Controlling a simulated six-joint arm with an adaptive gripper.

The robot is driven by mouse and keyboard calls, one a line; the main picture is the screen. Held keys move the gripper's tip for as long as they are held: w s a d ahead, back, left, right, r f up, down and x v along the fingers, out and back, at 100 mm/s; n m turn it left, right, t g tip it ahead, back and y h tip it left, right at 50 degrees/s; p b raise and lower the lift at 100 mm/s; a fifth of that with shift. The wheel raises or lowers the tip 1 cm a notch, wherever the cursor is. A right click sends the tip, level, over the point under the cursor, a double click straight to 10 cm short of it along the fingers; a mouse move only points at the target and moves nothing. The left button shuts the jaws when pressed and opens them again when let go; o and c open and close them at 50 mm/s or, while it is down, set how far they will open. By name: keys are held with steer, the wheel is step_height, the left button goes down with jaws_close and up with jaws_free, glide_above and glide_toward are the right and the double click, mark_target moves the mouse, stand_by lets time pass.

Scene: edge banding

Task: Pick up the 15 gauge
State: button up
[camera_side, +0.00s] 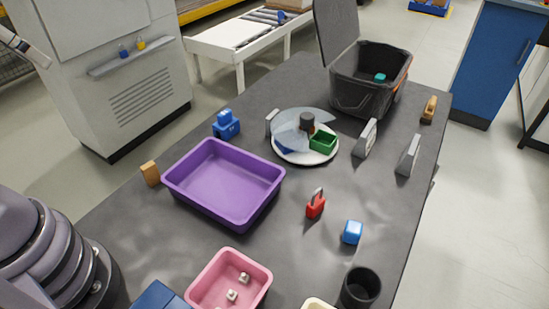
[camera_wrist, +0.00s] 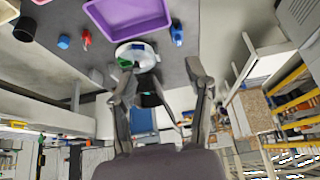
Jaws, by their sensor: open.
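Three grey upright gauge-like pieces show in the side view. One (camera_side: 367,138) stands right of the round turntable, one (camera_side: 408,156) stands farther right near the table edge, and one (camera_side: 271,122) stands at the turntable's back left. Their markings are too small to read, so I cannot tell which is the 15 gauge. My gripper (camera_wrist: 160,80) shows in the wrist view with its two fingers wide apart and nothing between them. It is high and away from the table objects.
A purple tray (camera_side: 182,187), white turntable (camera_side: 302,157) with a green box (camera_side: 323,142), open black bin (camera_side: 358,99), pink tray (camera_side: 262,284), black cup (camera_side: 361,287), red piece (camera_side: 316,205), blue cube (camera_side: 352,232) and blue piece (camera_side: 226,125) occupy the table. Bare table lies around the red piece.

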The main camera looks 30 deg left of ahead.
steer(key=w+a+f+t, duration=0.1)
steer(key=w+f, duration=0.1)
steer(key=w, duration=0.6)
steer(key=w+a+f+t, duration=0.1)
steer(key=w+f, duration=0.1)
steer(key=w, duration=0.7)
steer(key=m+t, duration=0.1)
steer(key=t, duration=0.2)
glide_above(218, 118)
steer(key=s, duration=0.5)
step_height(218, 118, down, 18)
step_height(218, 118, down, 12)
steer(key=t, duration=0.1)
steer(key=t+h, duration=0.1)
steer(key=shift+r+t+h, duration=0.25)
steer(key=shift+t+h, duration=0.05)
steer(key=shift+w+f, duration=0.2)
steer(key=shift+w, duration=0.05)
steer(key=x, duration=0.7)
steer(key=shift+a+f, duration=0.1)
steer(key=shift+f, duration=0.05)
steer(key=shift+s, duration=0.1)
steer(key=shift+c, duration=0.4)
jaws_close()
